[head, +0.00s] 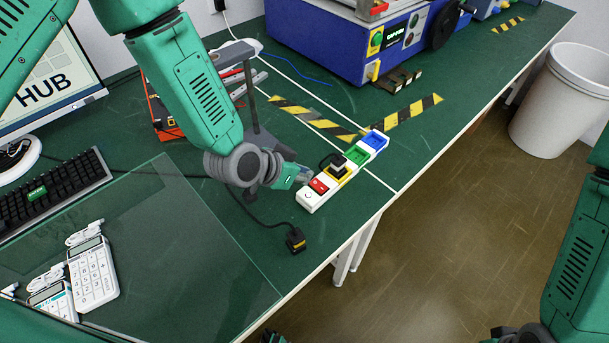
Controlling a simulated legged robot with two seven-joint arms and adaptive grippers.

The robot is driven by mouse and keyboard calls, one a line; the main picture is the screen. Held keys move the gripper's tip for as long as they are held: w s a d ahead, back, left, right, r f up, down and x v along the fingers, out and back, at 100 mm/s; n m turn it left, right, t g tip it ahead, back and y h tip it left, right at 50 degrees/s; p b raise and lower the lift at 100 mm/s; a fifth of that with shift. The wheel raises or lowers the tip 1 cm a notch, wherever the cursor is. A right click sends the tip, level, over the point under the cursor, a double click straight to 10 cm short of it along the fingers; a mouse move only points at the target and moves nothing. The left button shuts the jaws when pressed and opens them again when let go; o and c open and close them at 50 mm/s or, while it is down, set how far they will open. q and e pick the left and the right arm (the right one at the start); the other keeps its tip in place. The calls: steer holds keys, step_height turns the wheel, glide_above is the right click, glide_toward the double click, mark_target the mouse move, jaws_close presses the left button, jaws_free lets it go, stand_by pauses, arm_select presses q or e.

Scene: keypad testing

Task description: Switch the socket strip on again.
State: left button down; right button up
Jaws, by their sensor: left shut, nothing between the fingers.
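The white socket strip (309,200) lies diagonally near the front edge of the green bench. Its red switch (319,186) is at the near end, followed by a yellow socket holding a dark plug (337,165), a green socket (357,155) and a blue socket (374,141). I cannot tell the switch's position. My left gripper (304,178) is shut and empty, its tips just left of the red switch; I cannot tell whether they touch.
A loose black and yellow plug (296,240) lies on the bench, its cable running left. A clear sheet (190,260), calculators (92,273) and keyboard (52,190) lie left. A blue machine (330,45) stands behind. A white bin (565,100) stands right of the bench.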

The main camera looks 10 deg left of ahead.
arm_select(q)
steer(key=d+v, duration=0.1)
steer(key=v, duration=0.9)
steer(key=shift+s+d+r, duration=0.3)
steer(key=shift+s+r, duration=0.2)
